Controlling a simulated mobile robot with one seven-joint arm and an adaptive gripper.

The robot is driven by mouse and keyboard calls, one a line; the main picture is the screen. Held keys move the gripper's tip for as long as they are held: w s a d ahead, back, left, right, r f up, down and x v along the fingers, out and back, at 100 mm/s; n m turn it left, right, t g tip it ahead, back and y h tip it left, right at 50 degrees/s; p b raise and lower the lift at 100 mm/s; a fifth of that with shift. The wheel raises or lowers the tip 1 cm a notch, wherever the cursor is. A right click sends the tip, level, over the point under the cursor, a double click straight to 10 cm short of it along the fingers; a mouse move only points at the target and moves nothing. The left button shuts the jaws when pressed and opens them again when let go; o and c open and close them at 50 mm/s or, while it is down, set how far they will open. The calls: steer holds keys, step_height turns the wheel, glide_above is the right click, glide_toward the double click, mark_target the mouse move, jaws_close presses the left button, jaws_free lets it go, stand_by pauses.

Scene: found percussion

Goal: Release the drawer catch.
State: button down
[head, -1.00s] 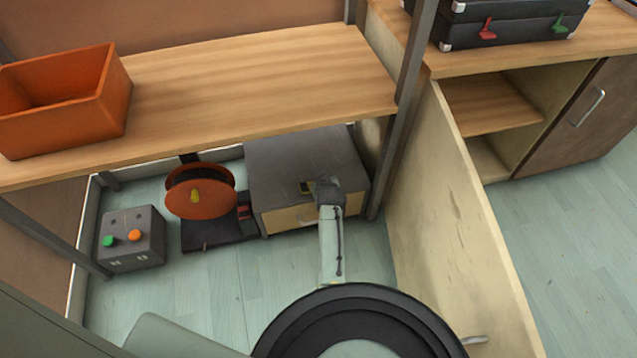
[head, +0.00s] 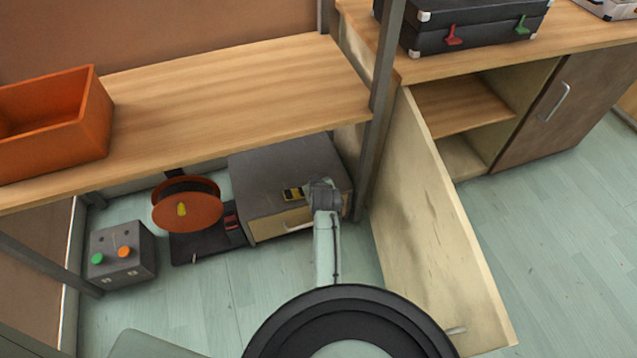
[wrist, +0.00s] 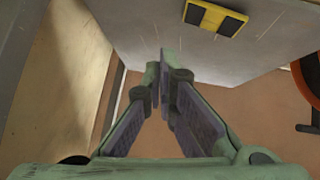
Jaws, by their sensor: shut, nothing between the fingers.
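The drawer unit is a grey box (head: 262,168) on the floor under the bench, with a pale wooden drawer front (head: 265,229) and a light handle (head: 298,228). The catch, a yellow and black piece (head: 293,194), sits on its top near the front edge. It also shows at the top of the wrist view (wrist: 215,17). My gripper (wrist: 160,68) is shut and empty, its fingertips apart from the catch. In the head view my wrist is just right of the catch and hides the gripper's fingers and part of the drawer front.
A reel with orange discs (head: 190,212) and a grey button box (head: 120,255) stand left of the drawer unit. The bench top (head: 230,90) overhangs it. A bench leg (head: 378,120) and an open cabinet door (head: 430,225) stand close on the right.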

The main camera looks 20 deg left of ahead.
steer(key=shift+s+d+r, duration=0.65)
steer(key=shift+d+r, duration=0.05)
steer(key=shift+r, duration=0.25)
steer(key=shift+s, duration=0.1)
